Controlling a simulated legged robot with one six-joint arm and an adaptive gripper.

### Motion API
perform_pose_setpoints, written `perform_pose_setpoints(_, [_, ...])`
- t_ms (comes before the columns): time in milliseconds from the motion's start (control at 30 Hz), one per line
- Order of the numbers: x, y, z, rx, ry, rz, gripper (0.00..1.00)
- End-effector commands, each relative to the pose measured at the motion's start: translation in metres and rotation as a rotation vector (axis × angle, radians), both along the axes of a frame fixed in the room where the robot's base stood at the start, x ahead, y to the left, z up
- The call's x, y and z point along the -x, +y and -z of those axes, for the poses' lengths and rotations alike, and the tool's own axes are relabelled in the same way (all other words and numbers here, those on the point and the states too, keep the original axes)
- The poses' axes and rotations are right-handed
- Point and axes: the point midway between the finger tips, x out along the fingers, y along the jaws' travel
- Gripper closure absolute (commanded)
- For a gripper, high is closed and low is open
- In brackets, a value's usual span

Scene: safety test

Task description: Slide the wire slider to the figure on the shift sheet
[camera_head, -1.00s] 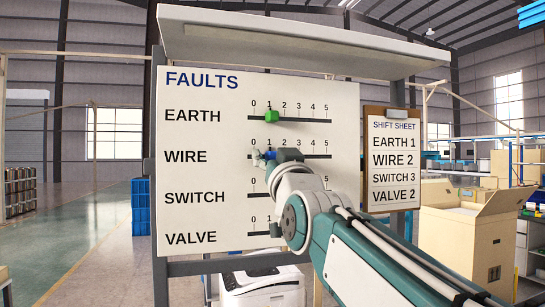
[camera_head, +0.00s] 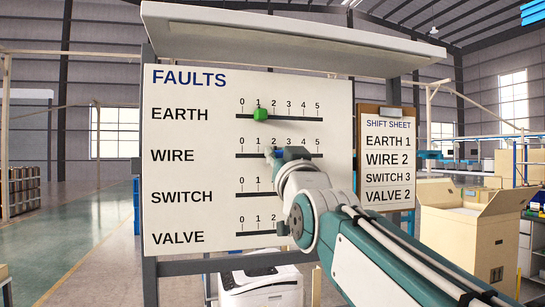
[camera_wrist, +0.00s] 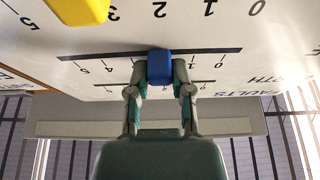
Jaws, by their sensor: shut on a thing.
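The blue wire slider (camera_head: 278,152) sits on the second slot of the FAULTS board (camera_head: 200,97), at about the figure 2 as far as I can tell. The shift sheet (camera_head: 388,150), clipped right of the slots, reads WIRE 2. In the wrist view, which shows the board upside down, my gripper (camera_wrist: 160,72) is shut on the blue slider (camera_wrist: 159,66), one finger on each side. The slider covers the figure behind it. My arm hides the right part of the lower rows in the head view.
The green earth slider (camera_head: 261,114) stands at 1 on the row above. A yellow slider (camera_wrist: 80,8) shows close by in the wrist view. A canopy (camera_head: 290,32) juts out over the board. An open carton (camera_head: 472,235) stands at the right.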

Motion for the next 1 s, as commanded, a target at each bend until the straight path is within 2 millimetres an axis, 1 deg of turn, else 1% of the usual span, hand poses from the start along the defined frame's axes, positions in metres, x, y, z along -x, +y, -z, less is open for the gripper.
perform_pose_setpoints(233, [0.001,0.009,0.0,0.006,-0.002,-0.005,1.0])
perform_pose_setpoints(267, [0.001,0.01,0.0,0.007,-0.002,-0.005,0.63])
perform_pose_setpoints(300, [0.001,0.01,0.001,0.008,-0.002,-0.005,0.45])
perform_pose_setpoints(333, [0.001,0.01,0.001,0.008,-0.002,-0.005,0.37])
perform_pose_setpoints(633, [0.001,0.0,-0.001,-0.002,0.0,-0.001,0.37])
perform_pose_setpoints(767, [0.004,0.0,0.001,-0.001,0.0,-0.002,0.37])
perform_pose_setpoints(867, [0.013,0.002,0.005,0.001,0.0,-0.004,0.37])
perform_pose_setpoints(1000, [0.034,0.0,0.014,0.004,-0.001,-0.004,0.37])
